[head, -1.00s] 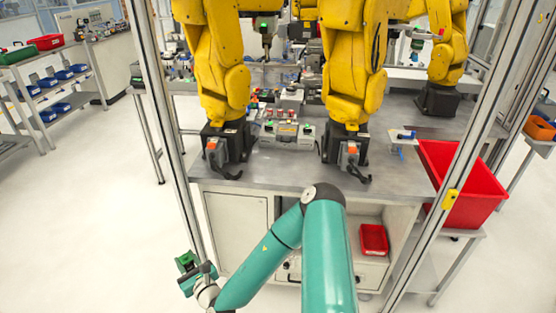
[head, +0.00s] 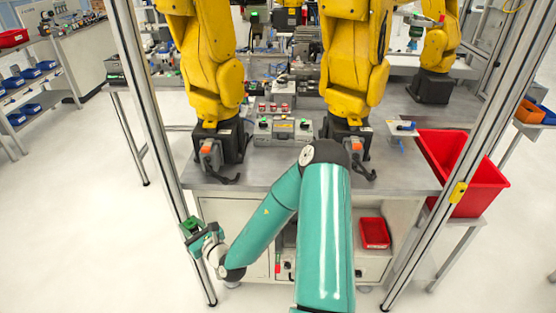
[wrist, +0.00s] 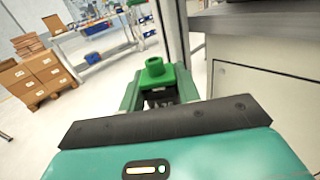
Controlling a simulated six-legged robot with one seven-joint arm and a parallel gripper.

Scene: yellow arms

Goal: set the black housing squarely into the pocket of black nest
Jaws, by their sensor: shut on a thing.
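My gripper (head: 203,236) is shut on a green part (head: 190,224) at the lower left of the head view, beside the metal post and out in front of the bench. In the wrist view the green part (wrist: 154,72) has a raised round boss on a square block, between the fingers (wrist: 158,97). Something dark shows just below it. The held part looks green, not black. I cannot pick out a black nest with a pocket in either view.
The grey bench (head: 290,178) carries yellow arms (head: 205,60) and a control box (head: 284,132). Metal posts (head: 152,130) frame it. A large red bin (head: 462,175) stands at the right. The wrist view shows cardboard boxes (wrist: 33,85) at left.

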